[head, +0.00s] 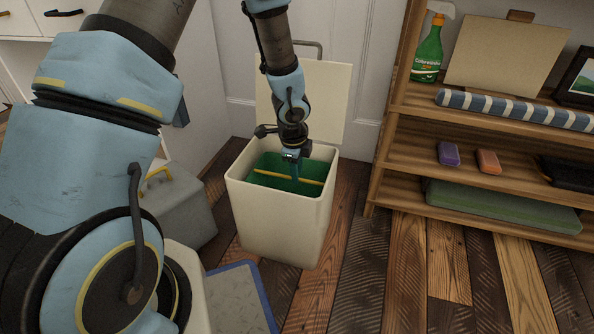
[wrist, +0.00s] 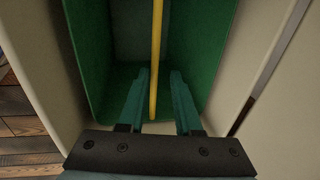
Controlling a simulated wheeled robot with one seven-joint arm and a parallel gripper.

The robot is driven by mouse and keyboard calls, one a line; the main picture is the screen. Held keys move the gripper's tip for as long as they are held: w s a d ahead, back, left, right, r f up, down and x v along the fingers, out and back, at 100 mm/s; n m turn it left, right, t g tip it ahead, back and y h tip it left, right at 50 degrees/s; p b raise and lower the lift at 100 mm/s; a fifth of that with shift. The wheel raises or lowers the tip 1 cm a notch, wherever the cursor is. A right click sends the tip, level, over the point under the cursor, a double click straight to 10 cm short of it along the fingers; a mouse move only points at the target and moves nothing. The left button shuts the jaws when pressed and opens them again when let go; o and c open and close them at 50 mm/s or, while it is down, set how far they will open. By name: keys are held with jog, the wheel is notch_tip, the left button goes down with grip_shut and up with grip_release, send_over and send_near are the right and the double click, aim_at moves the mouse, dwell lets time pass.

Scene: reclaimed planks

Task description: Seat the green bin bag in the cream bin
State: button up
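The cream bin (head: 275,225) stands on the plank floor with its lid (head: 325,100) raised at the back. The green bin bag (head: 268,163) is inside the bin, its green walls showing below the bin's rim. A yellow strip (head: 308,181) crosses the bag's opening. My gripper (head: 295,178) points down into the bin mouth. In the wrist view, its two teal fingers (wrist: 160,75) are apart, with the yellow strip (wrist: 157,40) running between them and the green bag (wrist: 95,60) around them. I see no firm contact with the strip. The bag's bottom is dim.
A wooden shelf (head: 405,115) stands close on the right, holding a green spray bottle (head: 428,50), a striped roll (head: 515,109) and other items. A grey box (head: 183,212) sits left of the bin. A blue-edged mat (head: 238,300) lies in front. A white door is behind.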

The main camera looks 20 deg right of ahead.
jog(key=shift+o, duration=0.8)
notch_tip(320, 180, up, 11)
jog(key=s+a+p, duration=0.1)
jog(key=p, duration=0.4)
jog(key=shift+s+a+f+p, duration=0.2)
jog(key=shift+s+p, duration=0.1)
jog(key=shift+p, duration=0.1)
jog(key=w+a+r+n+y, duration=0.1)
jog(key=w+a+r+n, duration=0.1)
jog(key=a+r+n, duration=0.55)
jog(key=w+a+r+n+y, duration=0.15)
jog(key=a+n, duration=0.35)
jog(key=a, duration=0.5)
jog(key=s+a+r+n+h, duration=0.1)
jog(key=s+a+r+n, duration=0.2)
jog(key=a+n, duration=0.3)
jog(key=s+a+r+n, duration=0.3)
jog(key=a+n, duration=0.3)
notch_tip(320, 180, up, 38)
jog(key=p, duration=3.8)
jog(key=shift+s+d, duration=0.15)
jog(key=shift+d, duration=0.1)
